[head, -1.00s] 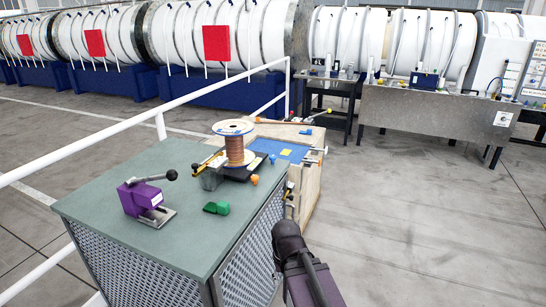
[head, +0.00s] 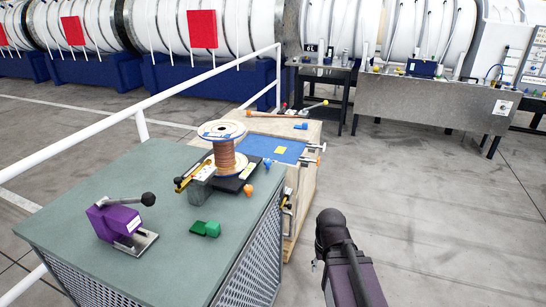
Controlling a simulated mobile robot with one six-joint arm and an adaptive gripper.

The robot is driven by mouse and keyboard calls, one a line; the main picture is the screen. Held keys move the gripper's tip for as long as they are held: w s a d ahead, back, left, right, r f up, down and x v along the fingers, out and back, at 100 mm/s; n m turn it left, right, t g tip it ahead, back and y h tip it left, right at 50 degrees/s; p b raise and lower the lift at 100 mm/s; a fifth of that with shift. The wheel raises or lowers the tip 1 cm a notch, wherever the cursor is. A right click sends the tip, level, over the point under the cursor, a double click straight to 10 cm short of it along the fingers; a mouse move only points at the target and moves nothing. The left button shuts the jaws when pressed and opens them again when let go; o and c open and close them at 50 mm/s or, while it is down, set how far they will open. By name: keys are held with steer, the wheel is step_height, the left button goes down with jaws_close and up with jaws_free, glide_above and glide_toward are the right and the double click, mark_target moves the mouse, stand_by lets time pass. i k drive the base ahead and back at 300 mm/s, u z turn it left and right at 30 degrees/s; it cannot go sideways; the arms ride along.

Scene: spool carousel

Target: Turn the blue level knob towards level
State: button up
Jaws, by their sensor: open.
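A small blue knob (head: 267,163) shows at the right rear edge of a dark base plate (head: 233,184) on the green-topped bench. It is too small to read which way it points. An orange knob (head: 249,190) sits at the near right corner of the same base. A spool of copper-coloured wire (head: 223,155) with pale flanges stands upright on the base. My dark arm rises at the lower right, beside the bench and apart from the knob. My gripper's fingers cannot be made out.
The green-topped bench (head: 125,265) also holds a purple lever clamp (head: 118,220) and a green block (head: 206,228). A wooden bench with a blue mat (head: 272,149) adjoins behind. A white railing (head: 142,122) runs along the left. Floor at right is clear.

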mark_target(267, 162)
steer(key=i, duration=0.9)
steer(key=u, duration=0.35)
